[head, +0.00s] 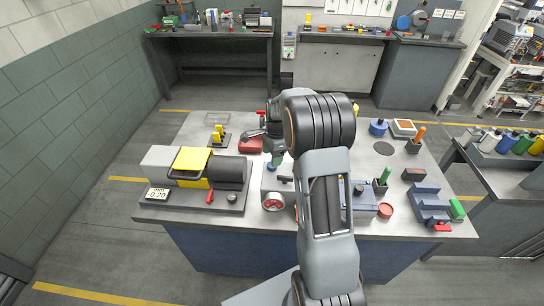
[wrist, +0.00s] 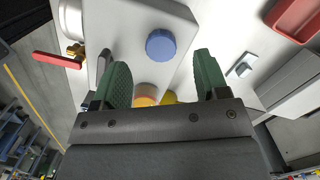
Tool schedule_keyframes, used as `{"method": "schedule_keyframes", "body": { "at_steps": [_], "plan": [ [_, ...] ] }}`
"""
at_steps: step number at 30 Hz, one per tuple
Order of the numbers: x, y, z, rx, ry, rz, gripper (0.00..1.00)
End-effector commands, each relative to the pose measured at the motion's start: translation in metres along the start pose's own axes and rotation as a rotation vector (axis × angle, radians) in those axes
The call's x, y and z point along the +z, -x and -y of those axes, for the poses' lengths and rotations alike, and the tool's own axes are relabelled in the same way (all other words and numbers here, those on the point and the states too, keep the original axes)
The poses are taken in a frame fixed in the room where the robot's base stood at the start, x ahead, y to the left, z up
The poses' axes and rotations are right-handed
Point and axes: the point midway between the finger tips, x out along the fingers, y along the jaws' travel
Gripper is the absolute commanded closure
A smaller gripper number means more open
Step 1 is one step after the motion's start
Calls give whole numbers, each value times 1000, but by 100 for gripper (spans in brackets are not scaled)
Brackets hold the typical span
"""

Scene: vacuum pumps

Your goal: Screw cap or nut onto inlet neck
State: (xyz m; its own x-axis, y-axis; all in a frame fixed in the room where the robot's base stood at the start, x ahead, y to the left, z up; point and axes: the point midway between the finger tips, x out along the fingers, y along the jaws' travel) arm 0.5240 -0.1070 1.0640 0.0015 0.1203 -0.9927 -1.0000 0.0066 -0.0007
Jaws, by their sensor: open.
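My gripper (head: 274,161) hangs over the middle of the workbench in the head view, left of my forearm. Its two green fingers (wrist: 160,80) are spread apart in the wrist view, with nothing held between them. A round blue cap (wrist: 160,45) sits on a pale grey block (wrist: 185,20), beyond the fingertips and between their lines. A rounded orange and yellow part (wrist: 146,95) shows between the fingers, partly hidden by the gripper body. I cannot tell whether it is the inlet neck. The pale block (head: 270,184) is partly hidden by my arm in the head view.
A red-handled valve (wrist: 56,60) juts out near the left finger. A pump with a yellow cover (head: 190,163) stands left on the bench. A blue vise-like fixture (head: 430,203) and a red tray (wrist: 296,18) are nearby.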

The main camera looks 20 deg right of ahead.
Motion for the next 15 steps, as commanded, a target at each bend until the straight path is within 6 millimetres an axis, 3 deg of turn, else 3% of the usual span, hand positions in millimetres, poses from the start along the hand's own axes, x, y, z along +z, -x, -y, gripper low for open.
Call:
{"method": "schedule_keyframes", "body": {
  "at_steps": [2, 10, 12, 15],
  "plan": [
    [1, 8, 0, 0, 0, 0, 32],
    [1, 7, 0, 0, 0, 0, 34],
    [1, 4, 0, 0, 1, 0, 40],
    [3, -7, 2, -10, 10, -3, 40]
  ]
}}
